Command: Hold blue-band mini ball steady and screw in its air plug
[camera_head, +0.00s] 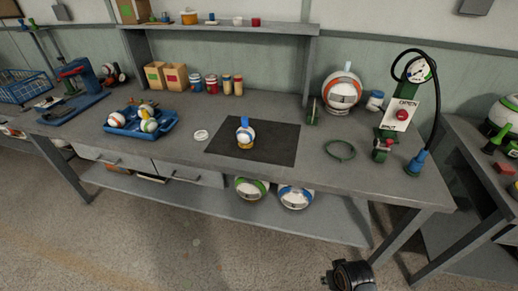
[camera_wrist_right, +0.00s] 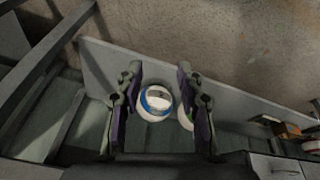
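The blue-band mini ball (camera_head: 246,139) sits on the black mat (camera_head: 280,148) at the middle of the bench. A small blue piece (camera_head: 245,121) stands upright at its top; I cannot tell how far it is seated. My right gripper (camera_wrist_right: 158,70) is open and empty in the wrist view. Part of my right arm (camera_head: 350,276) shows at the bottom of the head view, in front of the bench and apart from the mini ball. My left gripper is not in view.
A blue tray (camera_head: 160,131) with balls stands left of the mat, with a white ring (camera_head: 201,135) between. A green ring (camera_head: 340,150) and gauge stand (camera_head: 396,115) are on the right. A larger blue-banded ball (camera_head: 296,197) lies on the lower shelf, also in the wrist view (camera_wrist_right: 156,101).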

